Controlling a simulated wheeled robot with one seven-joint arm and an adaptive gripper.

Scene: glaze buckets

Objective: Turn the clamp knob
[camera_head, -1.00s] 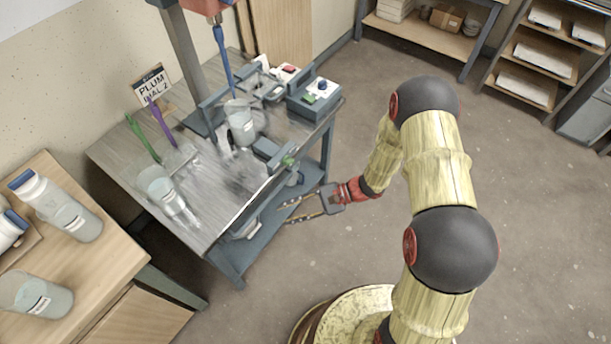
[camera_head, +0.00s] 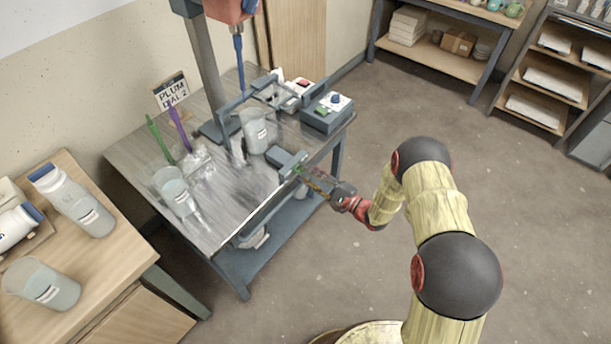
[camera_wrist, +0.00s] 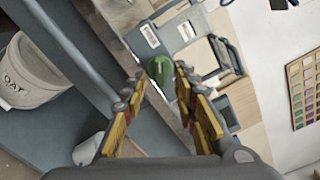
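The clamp knob (camera_wrist: 160,69) is green and rounded, and sticks out from the grey clamp body (camera_wrist: 165,33) at the table's front edge. In the wrist view it lies between and just beyond the fingertips of my gripper (camera_wrist: 154,88). The fingers are apart on either side of it, and I see no clear contact. In the head view the clamp block (camera_head: 290,161) sits at the table edge, with my gripper (camera_head: 304,176) reaching it from the right. The knob is small and partly hidden there by the fingers.
A clear bucket (camera_head: 254,131) stands behind the clamp under the mixer shaft (camera_head: 239,62). Another clear bucket (camera_head: 174,190) stands at left. A white bucket (camera_wrist: 33,71) is on the lower shelf.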

